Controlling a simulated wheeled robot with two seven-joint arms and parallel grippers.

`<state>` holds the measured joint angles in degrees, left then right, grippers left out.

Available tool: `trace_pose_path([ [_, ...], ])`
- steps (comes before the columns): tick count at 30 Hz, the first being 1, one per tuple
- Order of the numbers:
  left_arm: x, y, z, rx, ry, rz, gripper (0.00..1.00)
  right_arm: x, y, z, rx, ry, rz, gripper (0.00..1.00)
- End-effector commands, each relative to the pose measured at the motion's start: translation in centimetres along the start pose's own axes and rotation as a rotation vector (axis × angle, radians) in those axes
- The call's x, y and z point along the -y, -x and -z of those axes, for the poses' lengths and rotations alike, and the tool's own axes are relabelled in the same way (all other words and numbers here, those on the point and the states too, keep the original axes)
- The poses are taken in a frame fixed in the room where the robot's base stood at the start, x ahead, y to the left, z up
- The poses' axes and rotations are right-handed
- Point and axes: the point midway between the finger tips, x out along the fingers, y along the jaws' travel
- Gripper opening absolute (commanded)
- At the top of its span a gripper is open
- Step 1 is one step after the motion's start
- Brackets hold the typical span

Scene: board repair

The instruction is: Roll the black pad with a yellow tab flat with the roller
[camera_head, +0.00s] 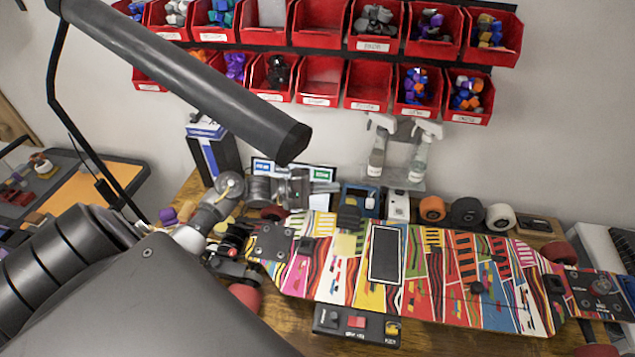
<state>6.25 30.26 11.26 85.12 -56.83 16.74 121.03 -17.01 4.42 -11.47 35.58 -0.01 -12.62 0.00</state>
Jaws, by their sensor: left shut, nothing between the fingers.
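A black rectangular pad (386,253) with a pale border lies on the colourful board (440,268); I cannot make out a yellow tab on it. My right gripper is out of view.
Red bins (320,78) line the wall. A dark lamp (185,72) overhangs the left side.

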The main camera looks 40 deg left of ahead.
Motion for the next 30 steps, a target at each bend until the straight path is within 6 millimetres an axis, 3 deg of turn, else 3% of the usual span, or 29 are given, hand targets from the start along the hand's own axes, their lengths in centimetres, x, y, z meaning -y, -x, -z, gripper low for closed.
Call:
trace_pose_path([
  [6, -0.3, -4.5, 0.0, 0.000, 0.000, -0.001, 0.00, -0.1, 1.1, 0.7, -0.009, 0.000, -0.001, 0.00],
  [15, -0.1, -3.2, -3.4, -0.001, 0.000, 0.002, 0.00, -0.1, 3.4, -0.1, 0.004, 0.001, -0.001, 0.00],
  [30, 0.0, -3.1, -3.8, 0.000, -0.004, 0.000, 0.00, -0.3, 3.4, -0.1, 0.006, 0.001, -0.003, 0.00],
])
